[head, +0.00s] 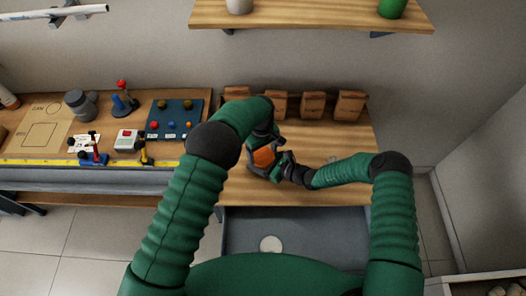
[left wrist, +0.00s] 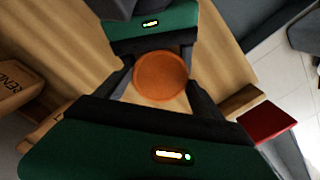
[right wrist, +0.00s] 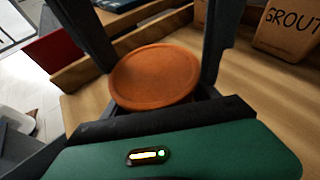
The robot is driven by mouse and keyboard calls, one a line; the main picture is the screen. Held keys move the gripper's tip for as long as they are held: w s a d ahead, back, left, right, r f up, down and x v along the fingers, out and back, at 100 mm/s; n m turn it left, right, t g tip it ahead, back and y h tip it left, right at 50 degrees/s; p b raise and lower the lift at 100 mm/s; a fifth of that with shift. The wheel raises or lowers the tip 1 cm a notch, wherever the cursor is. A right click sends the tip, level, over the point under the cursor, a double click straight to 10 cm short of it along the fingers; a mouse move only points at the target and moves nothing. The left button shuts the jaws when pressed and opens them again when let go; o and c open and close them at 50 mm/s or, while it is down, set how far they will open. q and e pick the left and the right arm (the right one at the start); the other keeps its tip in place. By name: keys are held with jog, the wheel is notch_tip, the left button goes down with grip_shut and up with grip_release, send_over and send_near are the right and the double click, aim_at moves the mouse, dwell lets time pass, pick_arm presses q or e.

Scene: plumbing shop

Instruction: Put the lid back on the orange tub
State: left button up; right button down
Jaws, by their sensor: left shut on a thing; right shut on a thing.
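The orange lid (left wrist: 161,77) shows as a round disc between the fingers of my left gripper (left wrist: 160,85) in the left wrist view. It also shows in the right wrist view (right wrist: 155,75). The orange tub (head: 264,157) is at the left of the wooden bench, mostly hidden by the grippers. My left gripper appears shut on the lid from above. My right gripper (head: 283,166) comes in lower from the right and appears shut on the tub. The lid looks over the tub; whether it is seated is hidden.
Several brown bags (head: 312,106) stand along the back of the wooden bench (head: 340,140). A shelf (head: 310,17) hangs above. The bench's front right is clear.

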aim_at(262, 155)
pick_arm(q)
jog(key=shift+a+f, duration=0.15)
jog(key=shift+f, duration=0.55)
pick_arm(e)
jog(key=shift+r, duration=0.1)
pick_arm(q)
jog(key=o, duration=1)
pick_arm(e)
jog(key=shift+a, duration=0.1)
pick_arm(q)
jog(key=o, duration=0.3)
jog(key=shift+a+f, duration=0.1)
pick_arm(e)
jog(key=shift+s+a+r, duration=0.1)
pick_arm(q)
notch_tip(262, 155, up, 8)
jog(key=shift+r, duration=0.25)
pick_arm(e)
jog(key=shift+d, duration=0.2)
pick_arm(q)
jog(key=shift+w, duration=0.1)
pick_arm(e)
jog(key=shift+f, duration=0.2)
jog(key=shift+c, duration=0.7)
grip_release()
